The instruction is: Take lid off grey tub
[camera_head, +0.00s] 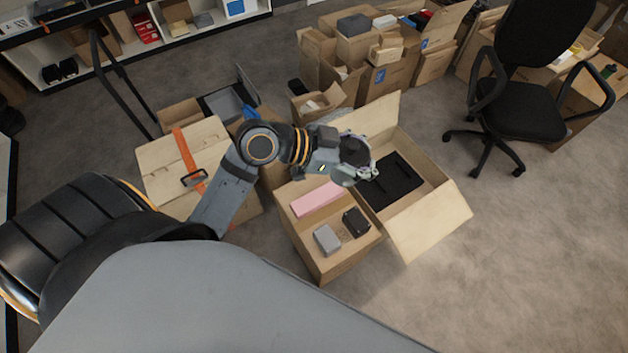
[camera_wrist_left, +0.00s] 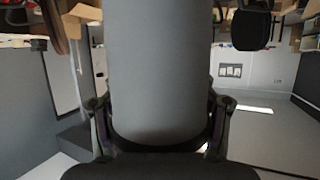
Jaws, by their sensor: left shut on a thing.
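I cannot tell whether this is the lid or the tub. My right gripper is not in view.
The open carton (camera_head: 432,222) holds a flat black thing (camera_head: 391,181). In front of it a carton carries a pink box (camera_head: 316,200), a grey box (camera_head: 327,239) and a black box (camera_head: 356,222). An office chair (camera_head: 520,105) stands right. The floor at lower right is clear.

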